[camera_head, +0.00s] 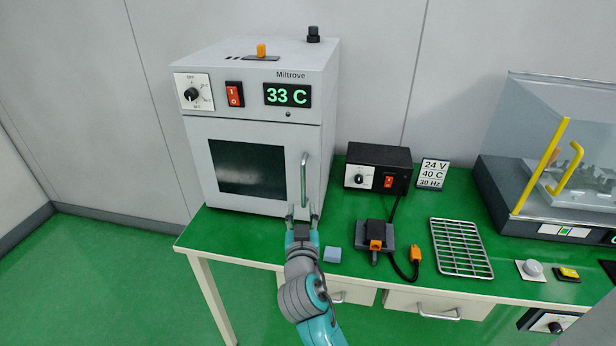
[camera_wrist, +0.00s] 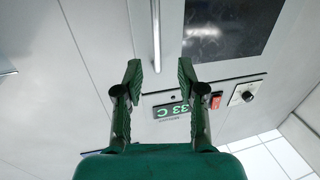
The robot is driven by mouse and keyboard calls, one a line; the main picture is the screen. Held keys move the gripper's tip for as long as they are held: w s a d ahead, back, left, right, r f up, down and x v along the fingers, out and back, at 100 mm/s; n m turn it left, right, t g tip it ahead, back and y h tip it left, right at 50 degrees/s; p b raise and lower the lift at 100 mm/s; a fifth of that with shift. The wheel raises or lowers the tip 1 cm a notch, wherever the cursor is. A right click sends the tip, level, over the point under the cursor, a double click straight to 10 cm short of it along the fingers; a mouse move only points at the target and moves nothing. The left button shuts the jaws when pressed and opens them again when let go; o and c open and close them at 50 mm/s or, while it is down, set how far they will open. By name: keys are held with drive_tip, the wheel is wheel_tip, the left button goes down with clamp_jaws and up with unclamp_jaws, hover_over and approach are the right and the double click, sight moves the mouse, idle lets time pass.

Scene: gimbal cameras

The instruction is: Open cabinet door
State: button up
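The grey cabinet (camera_head: 258,120) is an oven-like box on the green bench, with its door (camera_head: 243,170) shut. The door has a dark window and a vertical metal handle (camera_head: 304,180) near its right edge. My gripper (camera_head: 302,214) is in front of the handle's lower end, and its two fingers are spread with nothing between them. In the wrist view, which shows the cabinet upside down, the handle (camera_wrist: 156,35) runs down towards the gap between the open fingertips (camera_wrist: 160,72). I cannot tell whether a finger touches the handle.
A black power box (camera_head: 378,168), a small sign (camera_head: 433,173), a plug block (camera_head: 375,238), a blue block (camera_head: 332,254) and a wire rack (camera_head: 461,248) are on the bench (camera_head: 350,205) to the right. A clear-lidded machine (camera_head: 545,150) stands farther right. Floor is free at left.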

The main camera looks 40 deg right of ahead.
sight(303, 183)
drive_tip(key=x, duration=1.1)
drive_tip(key=shift+w+d+r, duration=0.15)
drive_tip(key=shift+d+r, duration=0.25)
drive_tip(key=shift+d, duration=0.05)
clamp_jaws()
